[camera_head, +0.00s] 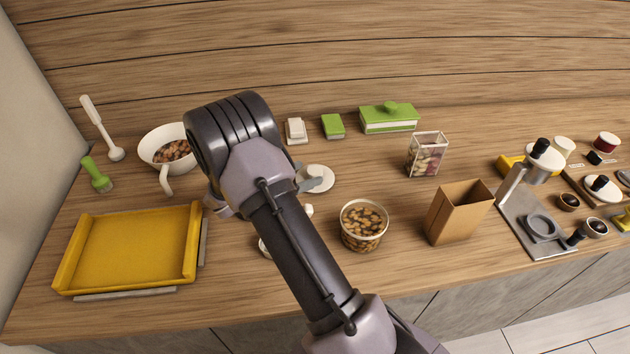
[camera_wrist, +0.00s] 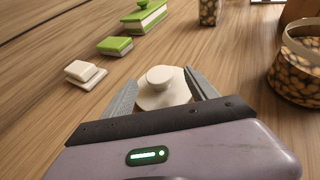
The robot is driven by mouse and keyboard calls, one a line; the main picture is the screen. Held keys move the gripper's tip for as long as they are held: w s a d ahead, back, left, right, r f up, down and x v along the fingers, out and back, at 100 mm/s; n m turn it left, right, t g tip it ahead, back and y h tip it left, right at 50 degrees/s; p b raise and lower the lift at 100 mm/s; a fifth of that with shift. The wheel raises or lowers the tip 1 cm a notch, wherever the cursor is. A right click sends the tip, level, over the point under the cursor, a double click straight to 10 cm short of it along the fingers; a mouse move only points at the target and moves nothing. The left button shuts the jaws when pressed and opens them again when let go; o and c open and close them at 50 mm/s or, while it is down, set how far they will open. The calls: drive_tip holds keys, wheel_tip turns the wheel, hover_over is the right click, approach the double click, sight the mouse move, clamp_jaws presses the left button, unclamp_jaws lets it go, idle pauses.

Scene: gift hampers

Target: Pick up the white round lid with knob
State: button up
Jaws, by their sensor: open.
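The white round lid with a knob (camera_wrist: 162,97) lies flat on the wooden counter in the wrist view. My gripper (camera_wrist: 160,88) is open, with one finger on each side of the lid and its knob. I cannot tell whether the fingers touch it. In the head view the lid (camera_head: 321,181) shows just right of my arm's end, and my gripper (camera_head: 306,181) is partly hidden behind my arm.
A tub of nuts (camera_head: 363,225) and a paper bag (camera_head: 459,212) stand to the right. A white butter-dish-like block (camera_head: 296,130), a small green box (camera_head: 333,126) and a green-lidded box (camera_head: 389,118) sit behind. A yellow tray (camera_head: 130,250) lies left.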

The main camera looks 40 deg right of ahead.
sight(315, 170)
drive_tip(key=b+x, duration=0.1)
drive_tip(key=x, duration=0.3)
drive_tip(key=shift+w+d+f, duration=0.15)
drive_tip(key=shift+d, duration=0.2)
drive_tip(key=c, duration=1.4)
